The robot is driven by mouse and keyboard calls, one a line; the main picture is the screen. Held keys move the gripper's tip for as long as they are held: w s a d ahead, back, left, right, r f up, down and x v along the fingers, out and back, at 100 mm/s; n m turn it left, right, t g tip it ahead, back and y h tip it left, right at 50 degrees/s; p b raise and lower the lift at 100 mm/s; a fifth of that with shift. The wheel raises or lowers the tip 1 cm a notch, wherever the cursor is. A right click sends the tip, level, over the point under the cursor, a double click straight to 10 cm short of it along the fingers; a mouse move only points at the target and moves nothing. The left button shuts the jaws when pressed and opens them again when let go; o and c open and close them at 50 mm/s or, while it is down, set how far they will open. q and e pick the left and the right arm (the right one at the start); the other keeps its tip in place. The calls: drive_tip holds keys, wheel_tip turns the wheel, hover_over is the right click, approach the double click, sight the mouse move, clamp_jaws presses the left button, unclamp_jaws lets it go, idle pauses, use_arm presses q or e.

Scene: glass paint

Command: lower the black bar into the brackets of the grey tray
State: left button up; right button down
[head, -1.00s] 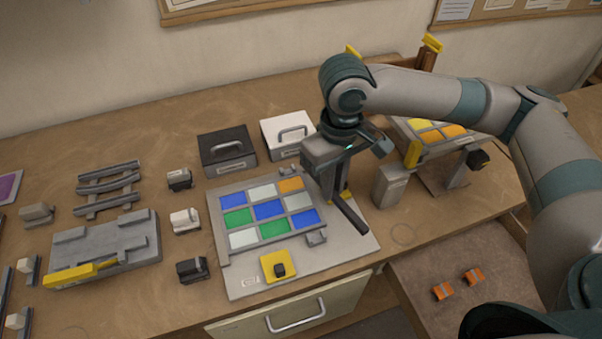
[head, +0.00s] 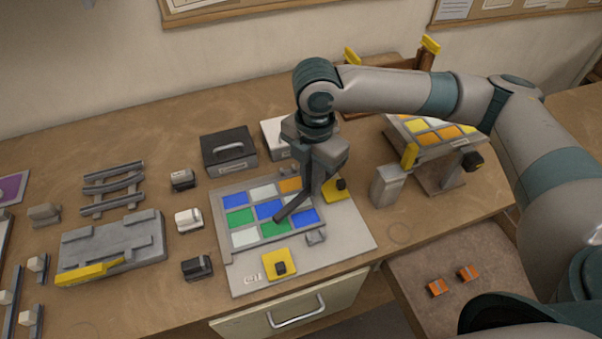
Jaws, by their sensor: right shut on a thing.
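The black bar (head: 290,208) is held in my right gripper (head: 307,188), which is shut on it. The bar slants down to the left and shows in front of the coloured panes; I cannot tell whether it touches them. The grey tray (head: 232,254) lies on the bench with blue, green, white and orange panes in a grey frame. One small grey bracket (head: 316,237) shows at its front right, clear of the bar. Another small grey piece (head: 286,170) shows at its back edge. My gripper hides part of the tray's back right. My left gripper is out of view.
Yellow blocks with black knobs stand at the tray's front (head: 279,265) and right (head: 338,190). Black (head: 228,151) and white (head: 274,138) boxes stand behind. A stand with yellow and orange panes (head: 435,131) is at right, a grey fixture (head: 115,246) at left.

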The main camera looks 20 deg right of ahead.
drive_tip(key=n, duration=0.4)
drive_tip(key=w+a+n+p, duration=0.1)
drive_tip(key=n, duration=0.3)
drive_tip(key=a+n, duration=0.1)
drive_tip(key=n, duration=0.3)
drive_tip(key=shift+w+n, duration=0.25)
drive_tip(key=shift+n, duration=0.05)
drive_tip(key=shift+f, duration=0.2)
drive_tip(key=shift+f+b, duration=1.05)
drive_tip(key=shift+f, duration=0.1)
drive_tip(key=shift+r+p, duration=0.1)
drive_tip(key=shift+p, duration=0.35)
drive_tip(key=shift+f, duration=0.6)
idle(0.8)
drive_tip(key=shift+f+p, duration=0.25)
drive_tip(key=shift+p, duration=0.05)
idle(0.6)
drive_tip(key=shift+f, duration=0.25)
idle(0.5)
